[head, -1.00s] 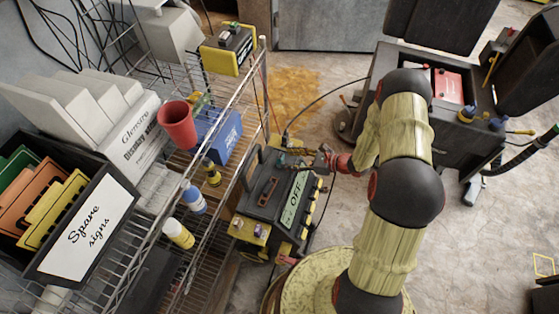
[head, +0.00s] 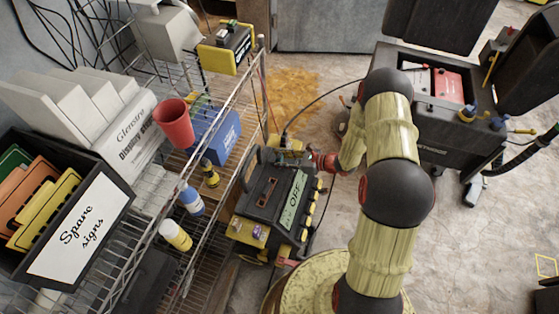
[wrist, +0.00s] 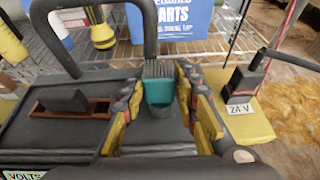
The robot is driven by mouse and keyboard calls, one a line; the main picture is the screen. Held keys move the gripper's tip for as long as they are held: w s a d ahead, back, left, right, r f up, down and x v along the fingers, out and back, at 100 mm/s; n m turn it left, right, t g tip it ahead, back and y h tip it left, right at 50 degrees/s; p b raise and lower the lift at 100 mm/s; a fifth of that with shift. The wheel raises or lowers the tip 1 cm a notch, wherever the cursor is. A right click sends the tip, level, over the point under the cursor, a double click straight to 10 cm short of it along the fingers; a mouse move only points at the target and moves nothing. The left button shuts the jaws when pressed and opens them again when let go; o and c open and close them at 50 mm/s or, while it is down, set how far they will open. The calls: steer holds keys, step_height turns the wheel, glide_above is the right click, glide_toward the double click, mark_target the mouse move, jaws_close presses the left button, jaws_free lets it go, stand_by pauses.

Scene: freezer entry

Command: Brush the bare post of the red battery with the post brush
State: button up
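The red battery (head: 448,85) sits in the open black cart at the upper right of the head view; its posts are too small to make out. In the wrist view a teal piece with dark bristles, which looks like the post brush (wrist: 159,88), stands upright at the top of the dark charger unit (wrist: 75,125). My gripper (wrist: 160,100) has its fingers on either side of the brush, and it looks open; contact is hard to tell. In the head view my gripper (head: 300,160) is at the far end of the unit marked OFF (head: 270,195), where the brush is hidden.
A wire shelf (head: 222,125) stands left of the unit, with a red cup (head: 172,122), blue parts box (head: 218,135) and bottles. A black handle (wrist: 95,20) rises from the unit. A black plug (wrist: 240,85) stands by a 24 V label.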

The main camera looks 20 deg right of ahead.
mark_target(279, 154)
steer(key=c, duration=0.6)
jaws_close()
steer(key=shift+r, duration=0.1)
steer(key=shift+r+p, duration=0.3)
steer(key=shift+r, duration=0.15)
step_height(279, 154, up, 2)
steer(key=shift+r+p, duration=0.25)
steer(key=shift+p, duration=0.5)
steer(key=s+d+r+p, duration=0.3)
steer(key=s+r+p, duration=0.5)
steer(key=s+r, duration=0.5)
steer(key=shift+s+r, duration=0.25)
steer(key=shift+s, duration=0.15)
